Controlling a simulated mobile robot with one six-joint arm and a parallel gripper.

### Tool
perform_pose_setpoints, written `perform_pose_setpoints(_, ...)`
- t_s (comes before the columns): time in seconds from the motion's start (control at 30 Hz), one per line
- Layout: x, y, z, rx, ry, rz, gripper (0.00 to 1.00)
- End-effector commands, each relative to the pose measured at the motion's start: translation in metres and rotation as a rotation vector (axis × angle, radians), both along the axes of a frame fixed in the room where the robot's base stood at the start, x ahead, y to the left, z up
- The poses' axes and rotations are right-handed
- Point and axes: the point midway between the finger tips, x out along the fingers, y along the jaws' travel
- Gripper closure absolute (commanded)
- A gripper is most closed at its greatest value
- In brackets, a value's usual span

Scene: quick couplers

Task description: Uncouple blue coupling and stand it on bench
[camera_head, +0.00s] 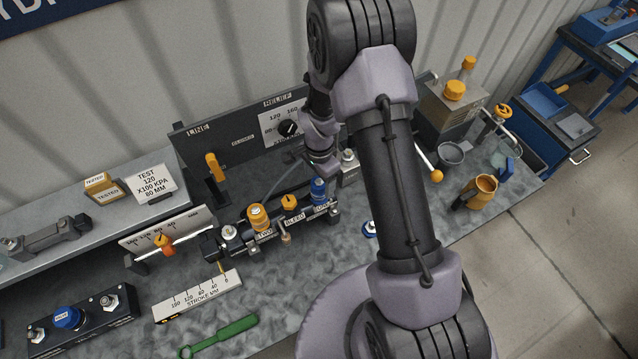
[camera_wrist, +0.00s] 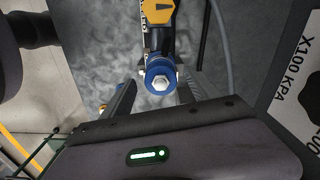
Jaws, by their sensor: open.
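The blue coupling (camera_head: 319,190) sits at the right end of the dark manifold (camera_head: 265,239), upright, beside the orange bleed knob (camera_head: 290,202) and the orange coupling (camera_head: 258,217). In the wrist view the blue coupling (camera_wrist: 158,68) shows end-on, with a bright metal hex tip toward the camera. My gripper (camera_wrist: 155,92) is open, with one finger on each side of the coupling in that picture. I cannot tell whether the fingers touch it or how deep they reach. In the head view my wrist is just above and behind the coupling, and the fingertips are hard to make out.
A gauge panel (camera_head: 250,140) stands close behind the manifold, with a hose in front. A dark block (camera_head: 85,318) with another blue fitting is at front left. A green tool (camera_head: 220,336) and stroke scale (camera_head: 198,296) lie on the bench (camera_head: 290,285).

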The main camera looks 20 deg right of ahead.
Motion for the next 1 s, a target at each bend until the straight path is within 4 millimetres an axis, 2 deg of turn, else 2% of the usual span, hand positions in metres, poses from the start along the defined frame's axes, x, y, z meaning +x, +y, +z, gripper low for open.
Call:
perform_pose_setpoints(0.1, -0.001, 0.000, -0.021, 0.000, 0.003, 0.001, 0.30)
perform_pose_setpoints(0.2, 0.000, 0.000, -0.030, 0.000, 0.001, 0.001, 0.30)
perform_pose_setpoints(0.5, 0.000, 0.000, -0.034, 0.000, 0.000, 0.001, 0.30)
perform_pose_setpoints(0.87, 0.000, 0.000, -0.033, 0.000, 0.000, 0.001, 1.00)
perform_pose_setpoints(0.9, 0.000, 0.000, -0.033, 0.000, 0.000, 0.001, 0.60)
perform_pose_setpoints(1.0, 0.000, 0.000, -0.033, 0.000, 0.000, 0.001, 0.79)
